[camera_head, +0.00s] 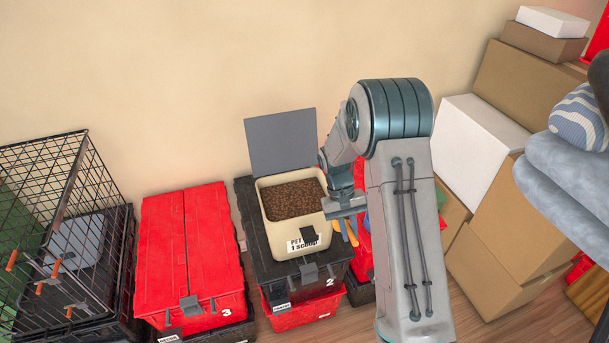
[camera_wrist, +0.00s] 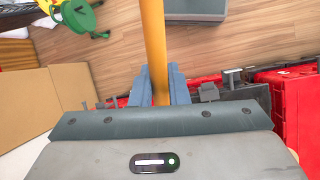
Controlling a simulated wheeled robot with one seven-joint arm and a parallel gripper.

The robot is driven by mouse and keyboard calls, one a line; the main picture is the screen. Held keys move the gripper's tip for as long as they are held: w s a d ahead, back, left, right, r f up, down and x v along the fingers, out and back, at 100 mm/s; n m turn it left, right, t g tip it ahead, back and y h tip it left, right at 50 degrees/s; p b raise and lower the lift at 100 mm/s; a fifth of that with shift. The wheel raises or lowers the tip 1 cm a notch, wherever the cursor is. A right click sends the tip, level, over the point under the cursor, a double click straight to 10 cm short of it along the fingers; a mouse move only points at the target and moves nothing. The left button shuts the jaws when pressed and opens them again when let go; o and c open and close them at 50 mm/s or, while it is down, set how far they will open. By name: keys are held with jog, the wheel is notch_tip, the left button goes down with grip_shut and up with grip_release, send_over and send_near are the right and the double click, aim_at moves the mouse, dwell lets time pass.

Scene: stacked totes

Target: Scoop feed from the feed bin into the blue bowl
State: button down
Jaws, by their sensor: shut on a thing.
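The cream feed bin (camera_head: 289,244) stands with its grey lid (camera_head: 282,142) raised and brown feed (camera_head: 293,198) inside. Its front label reads partly "PET" and "1 SCOOP". My gripper (camera_head: 346,226) is beside the bin's right side, outside its opening. In the wrist view my gripper (camera_wrist: 158,88) is shut on an orange-yellow handle (camera_wrist: 153,35). The handle's far end is out of that view, so no scoop cup shows. Orange parts also show below my gripper in the head view. I cannot make out a blue bowl; a small blue patch shows behind my arm.
The bin sits on a black tote (camera_head: 262,266) marked 2, above a red tote (camera_head: 302,315). A red tote (camera_head: 189,245) marked 3 and a wire crate (camera_head: 65,225) are to the left. Cardboard boxes (camera_head: 520,85) fill the right. Wooden floor (camera_wrist: 215,50) shows in the wrist view.

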jog(key=s+a+r+n+t+h, duration=0.2)
jog(key=s+a+r+n, duration=0.5)
jog(key=a+r, duration=0.4)
notch_tip(320, 180, up, 2)
jog(key=shift+s+a+r+n+t, duration=0.1)
jog(key=shift+s+a+n+t, duration=0.15)
jog(key=shift+n+t, duration=0.35)
